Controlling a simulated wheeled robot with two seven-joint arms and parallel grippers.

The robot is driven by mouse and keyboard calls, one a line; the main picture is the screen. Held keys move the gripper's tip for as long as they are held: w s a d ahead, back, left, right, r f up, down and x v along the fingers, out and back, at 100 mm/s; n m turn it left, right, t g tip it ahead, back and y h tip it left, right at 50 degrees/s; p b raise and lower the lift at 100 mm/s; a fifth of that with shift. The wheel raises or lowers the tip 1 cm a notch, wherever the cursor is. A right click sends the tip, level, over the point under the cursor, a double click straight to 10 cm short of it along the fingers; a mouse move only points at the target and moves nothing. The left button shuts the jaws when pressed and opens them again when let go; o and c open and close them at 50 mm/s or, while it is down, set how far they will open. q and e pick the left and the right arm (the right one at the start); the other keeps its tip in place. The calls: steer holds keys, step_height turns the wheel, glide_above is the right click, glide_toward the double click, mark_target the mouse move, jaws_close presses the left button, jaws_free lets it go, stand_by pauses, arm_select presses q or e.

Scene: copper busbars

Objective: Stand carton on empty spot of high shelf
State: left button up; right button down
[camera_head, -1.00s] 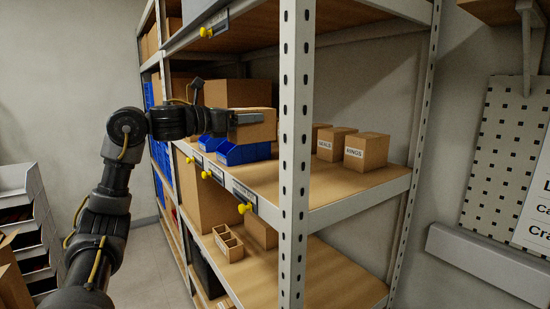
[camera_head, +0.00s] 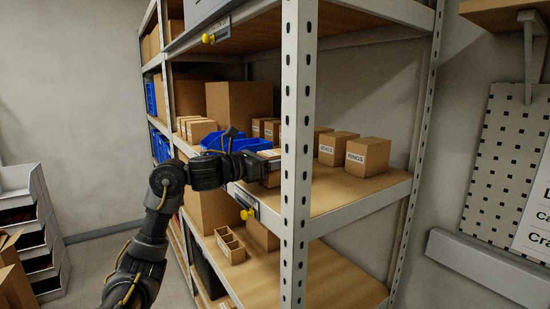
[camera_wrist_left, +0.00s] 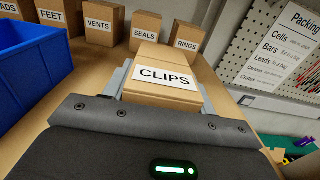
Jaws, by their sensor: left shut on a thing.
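My left gripper (camera_head: 250,166) is shut on a small brown carton (camera_head: 271,155). In the left wrist view the carton (camera_wrist_left: 165,74) carries a white label reading CLIPS and sits between the grey fingers. It is at the front of the shelf (camera_head: 350,192), just left of the perforated post; whether it touches the board I cannot tell. In the wrist view a row of labelled cartons stands behind it: FEET (camera_wrist_left: 60,12), VENTS (camera_wrist_left: 105,24), SEALS (camera_wrist_left: 145,30) and RINGS (camera_wrist_left: 188,37). My right gripper is not in view.
The white perforated post (camera_head: 298,140) stands close right of my gripper. A blue bin (camera_head: 232,142) is left of it, also large in the wrist view (camera_wrist_left: 28,65). Bare board lies in front of the RINGS carton (camera_head: 368,155). A divided box (camera_head: 230,246) is on the level below.

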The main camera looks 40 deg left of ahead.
arm_select(q)
steer(key=shift+s, duration=0.1)
steer(key=shift+f+b, duration=0.2)
steer(key=shift+b, duration=0.1)
steer(key=o, duration=1.1)
steer(key=shift+r, duration=0.1)
